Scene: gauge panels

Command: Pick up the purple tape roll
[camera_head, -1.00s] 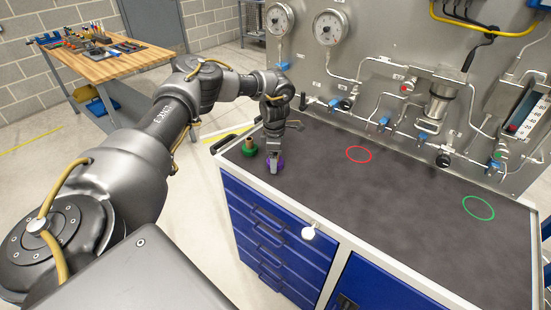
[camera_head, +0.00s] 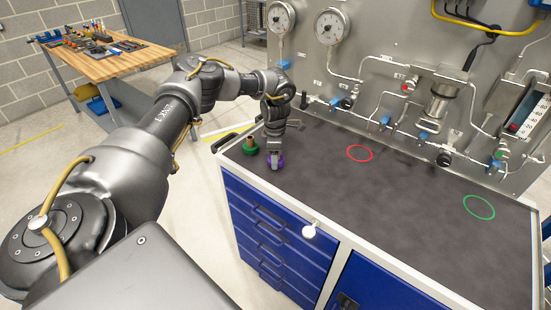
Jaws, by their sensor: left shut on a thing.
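The purple tape roll (camera_head: 281,161) is at the left end of the dark bench top (camera_head: 330,185), just right of a green thing with a brown top. My left gripper (camera_head: 275,160) comes down from above and is shut on the purple tape roll, hiding part of it. I cannot tell whether the roll is clear of the mat or still touches it. My right gripper is not in view.
The green thing (camera_head: 250,147) stands close to the left gripper. A red ring (camera_head: 359,153) and a green ring (camera_head: 478,207) mark the bench top, which is otherwise clear there. A gauge panel (camera_head: 390,50) with pipes and valves rises behind. A white knob (camera_head: 309,231) sits at the front edge.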

